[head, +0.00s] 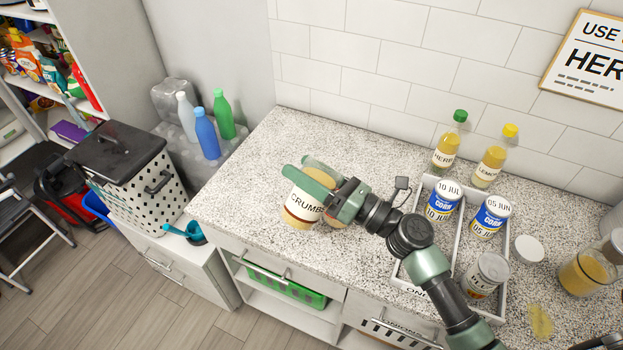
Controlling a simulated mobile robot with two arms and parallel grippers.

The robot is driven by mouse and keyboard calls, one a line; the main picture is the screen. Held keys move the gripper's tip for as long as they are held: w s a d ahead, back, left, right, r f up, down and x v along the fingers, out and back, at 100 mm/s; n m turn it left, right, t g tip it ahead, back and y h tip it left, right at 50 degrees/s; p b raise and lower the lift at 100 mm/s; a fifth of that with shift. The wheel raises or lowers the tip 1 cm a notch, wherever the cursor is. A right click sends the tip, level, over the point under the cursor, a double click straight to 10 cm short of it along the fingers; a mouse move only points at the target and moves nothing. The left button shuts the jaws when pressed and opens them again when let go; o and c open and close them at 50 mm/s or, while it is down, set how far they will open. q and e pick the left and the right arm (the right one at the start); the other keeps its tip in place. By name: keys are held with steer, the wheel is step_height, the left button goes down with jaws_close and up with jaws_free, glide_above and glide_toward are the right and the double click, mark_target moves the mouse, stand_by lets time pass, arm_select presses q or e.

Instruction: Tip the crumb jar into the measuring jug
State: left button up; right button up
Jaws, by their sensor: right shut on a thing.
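The crumb jar (301,209), with a white CRUMBS label and tan contents, is at the left part of the speckled counter. My right gripper (305,170) reaches in from the right and is shut on this jar, one finger across its near side. A tan patch shows just right of the label, partly behind the gripper; I cannot tell whether it is part of the jar or another vessel. A glass vessel with yellow contents (587,272) stands at the far right. My left gripper is not in view.
A white tray (449,258) holds two corn cans (441,203) (489,218) and a labelled jar (486,272). Two bottles (447,148) (491,162) stand behind it. A white lid (529,248) lies to its right. The counter's back left is clear.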

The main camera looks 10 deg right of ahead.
steer(key=shift+a+f+m, duration=0.15)
steer(key=shift+m, duration=0.25)
steer(key=shift+f+m+t+b, duration=0.1)
steer(key=shift+m+t+b, duration=0.4)
steer(key=shift+b, duration=0.05)
steer(key=m+t, duration=0.1)
steer(key=m, duration=0.1)
steer(key=m+b, duration=0.1)
steer(key=m, duration=0.1)
steer(key=shift+m+t+h, duration=0.3)
steer(key=shift+t+h, duration=0.1)
steer(key=m, duration=0.1)
steer(key=m+t, duration=0.1)
steer(key=m, duration=0.1)
steer(key=d+m+h, duration=0.1)
steer(key=shift+w+r+t, duration=0.2)
steer(key=shift+r+t, duration=0.05)
steer(key=shift+t, duration=0.15)
steer(key=shift+m+h, duration=0.3)
steer(key=shift+d+r+m, duration=0.1)
steer(key=shift+m, duration=0.3)
steer(key=shift+w, duration=0.1)
